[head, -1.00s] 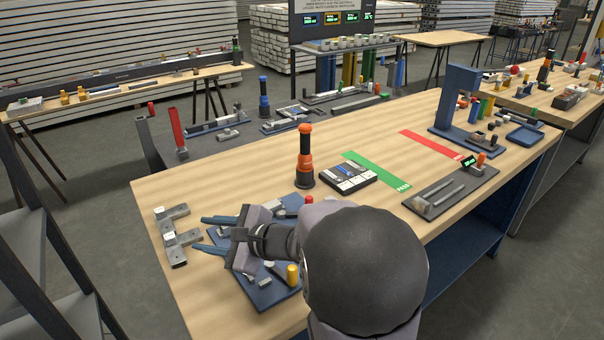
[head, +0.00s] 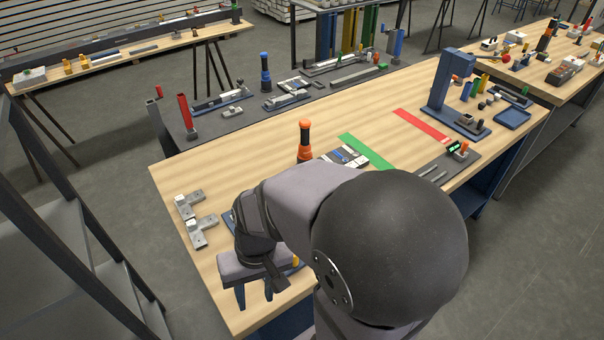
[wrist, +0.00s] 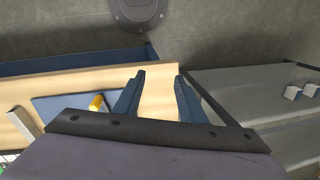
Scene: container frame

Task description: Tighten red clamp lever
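No red clamp lever can be made out now. The blue fixture plate is mostly hidden behind my arm in the head view, with only a blue edge (head: 229,222) and a bit of its yellow peg (head: 296,262) showing. In the wrist view, the blue plate (wrist: 70,106) and yellow peg (wrist: 97,103) lie left of my gripper. My gripper (head: 256,293) is over the near edge of the wooden bench in the head view, fingers pointing down. In the wrist view its two blue fingers (wrist: 160,80) are apart with nothing between them.
Grey metal brackets (head: 195,217) lie on the bench left of my arm. An orange-and-black cylinder (head: 305,140) stands beyond it, near green (head: 365,150) and red (head: 420,124) strips. A dark shelf rack (head: 70,240) stands at the left. Bare bench (head: 215,275) shows beside the brackets.

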